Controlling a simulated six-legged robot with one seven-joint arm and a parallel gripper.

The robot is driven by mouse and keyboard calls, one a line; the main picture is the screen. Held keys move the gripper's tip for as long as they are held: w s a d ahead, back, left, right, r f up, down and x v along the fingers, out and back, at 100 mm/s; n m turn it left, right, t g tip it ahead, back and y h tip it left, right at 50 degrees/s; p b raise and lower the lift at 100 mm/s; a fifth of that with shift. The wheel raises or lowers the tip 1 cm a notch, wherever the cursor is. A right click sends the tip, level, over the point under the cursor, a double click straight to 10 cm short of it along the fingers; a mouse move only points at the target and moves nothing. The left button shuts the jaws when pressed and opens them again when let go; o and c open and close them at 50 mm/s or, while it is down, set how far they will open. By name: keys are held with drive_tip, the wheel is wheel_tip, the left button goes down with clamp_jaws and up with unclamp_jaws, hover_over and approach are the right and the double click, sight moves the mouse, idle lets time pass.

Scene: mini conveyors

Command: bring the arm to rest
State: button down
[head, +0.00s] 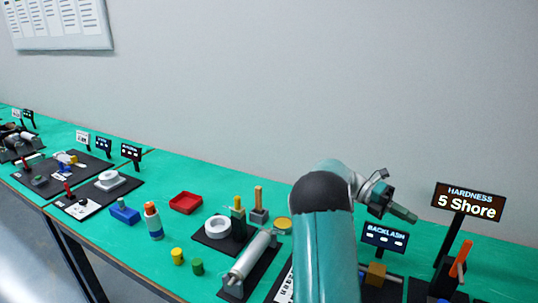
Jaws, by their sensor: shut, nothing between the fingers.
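My arm rises from the bottom of the head view, right of the middle, in teal with a dark joint at its top. My gripper (402,214) sits at its end, to the right of that joint, and points right and slightly down. It is shut and empty, and shows small against the grey wall, above the far part of the bench. It is apart from the signs near it. The arm hides part of the bench behind it.
A green bench (190,158) runs along the wall. A "HARDNESS 5 Shore" sign (468,202) and a "BACKLASH" sign (384,237) stand near the gripper. A roller (250,256), red tray (186,202), white ring (217,227) and bottle (153,221) lie left of the arm.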

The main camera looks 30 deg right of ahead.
drive_tip(key=shift+w+a, duration=0.1)
drive_tip(key=w+a+r+m+t, duration=0.1)
drive_tip(key=w+a+m+t, duration=0.2)
drive_tip(key=a, duration=0.5)
drive_tip(key=w+a+r+m+t, duration=0.1)
drive_tip(key=a+m+t, duration=0.1)
drive_tip(key=a+t, duration=0.55)
drive_tip(key=w+a+r+m+t, duration=0.1)
drive_tip(key=w+a+m+t, duration=0.15)
drive_tip(key=a, duration=0.75)
drive_tip(key=s+a+m+t+y, duration=0.1)
drive_tip(key=a+m+t, duration=0.3)
drive_tip(key=a, duration=0.8)
drive_tip(key=s+a+m+t+y, duration=0.2)
drive_tip(key=s+a+m+t, duration=0.2)
drive_tip(key=a, duration=0.8)
drive_tip(key=shift+r+m+t, duration=0.4)
drive_tip(key=shift+r+m, duration=0.05)
drive_tip(key=shift+m, duration=0.1)
